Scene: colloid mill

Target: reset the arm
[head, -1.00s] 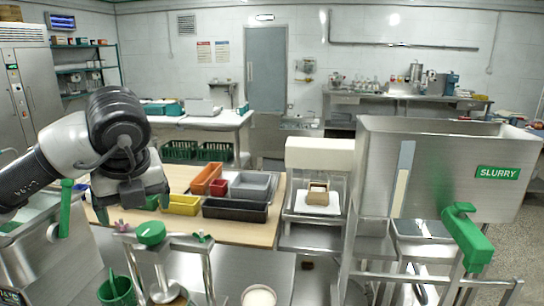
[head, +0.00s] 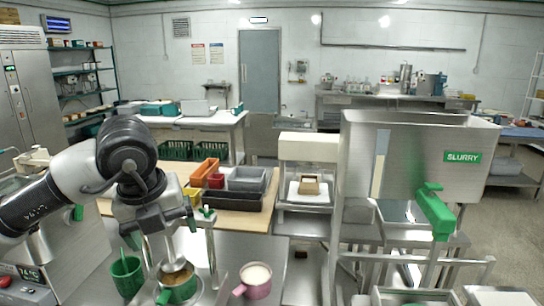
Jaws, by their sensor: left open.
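My left arm comes in from the left, with a white link and a black wrist joint. My left gripper (head: 160,226) points down in front of the bench, its jaws open, and no object shows between them. It hangs above a small green-handled pot (head: 178,287), in front of the metal posts of a bench fixture (head: 211,250). Whether it touches the fixture cannot be told; the gripper hides part of it. My right arm and gripper are not in view.
A green bucket (head: 126,282) and a pink-handled cup (head: 257,284) stand near the pot. Coloured bins (head: 246,180) sit on the wooden table behind. The steel SLURRY hopper (head: 415,160) with a green lever (head: 436,213) stands at right. Floor at far right is clear.

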